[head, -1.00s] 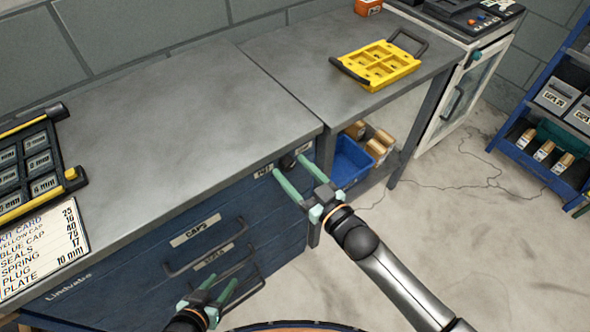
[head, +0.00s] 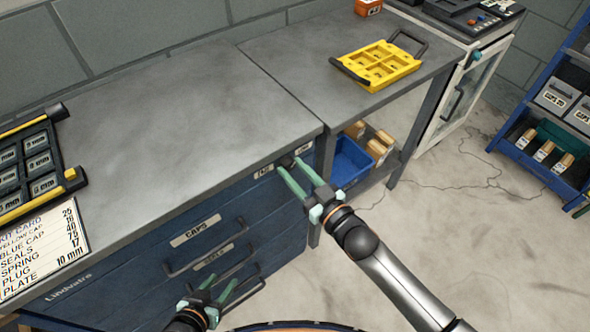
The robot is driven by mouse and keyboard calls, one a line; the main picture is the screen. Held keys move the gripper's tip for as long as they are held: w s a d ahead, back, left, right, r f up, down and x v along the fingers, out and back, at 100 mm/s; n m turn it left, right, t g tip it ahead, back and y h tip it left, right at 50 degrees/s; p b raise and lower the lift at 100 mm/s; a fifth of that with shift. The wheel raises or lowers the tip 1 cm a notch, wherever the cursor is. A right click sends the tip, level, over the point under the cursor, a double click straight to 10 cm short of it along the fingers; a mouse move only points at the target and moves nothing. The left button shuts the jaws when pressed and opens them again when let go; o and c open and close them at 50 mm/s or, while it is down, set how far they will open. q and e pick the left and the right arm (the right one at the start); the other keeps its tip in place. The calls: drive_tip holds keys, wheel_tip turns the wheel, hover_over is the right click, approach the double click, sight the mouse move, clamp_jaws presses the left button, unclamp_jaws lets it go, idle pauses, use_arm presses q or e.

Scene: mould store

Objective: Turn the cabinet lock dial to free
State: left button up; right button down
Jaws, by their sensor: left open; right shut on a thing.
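The lock dial (head: 287,162) is a small dark knob at the top right of the blue cabinet front (head: 150,262), just under the worktop edge. A small white label (head: 264,171) sits left of it and another label (head: 307,148) sits right of it. My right gripper (head: 293,168) is shut on the dial, with its green fingers reaching up to it from the lower right. The fingers partly cover the dial, so I cannot tell which way it points. My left gripper (head: 222,287) is open and empty in front of the lower drawers.
Drawer handles (head: 205,262) stick out below, near my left gripper. A yellow tray (head: 378,66) lies on the lower bench at right. A black rack (head: 30,170) and a kit card (head: 42,250) lie on the worktop's left. Open floor is at right.

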drive_tip(key=shift+n, duration=0.4)
drive_tip(key=n, duration=0.3)
drive_tip(key=shift+n+p, duration=0.3)
drive_tip(key=shift+p, duration=0.05)
drive_tip(key=n, duration=0.4)
drive_tip(key=shift+s+n, duration=0.1)
drive_tip(key=shift+n, duration=0.2)
drive_tip(key=n, duration=0.4)
drive_tip(key=shift+a+f+n+b, duration=0.1)
drive_tip(key=shift+f+n+b, duration=0.05)
drive_tip(key=shift+n+b, duration=0.65)
drive_tip(key=shift+n, duration=1.7)
drive_tip(key=shift+c, duration=2.3)
unclamp_jaws()
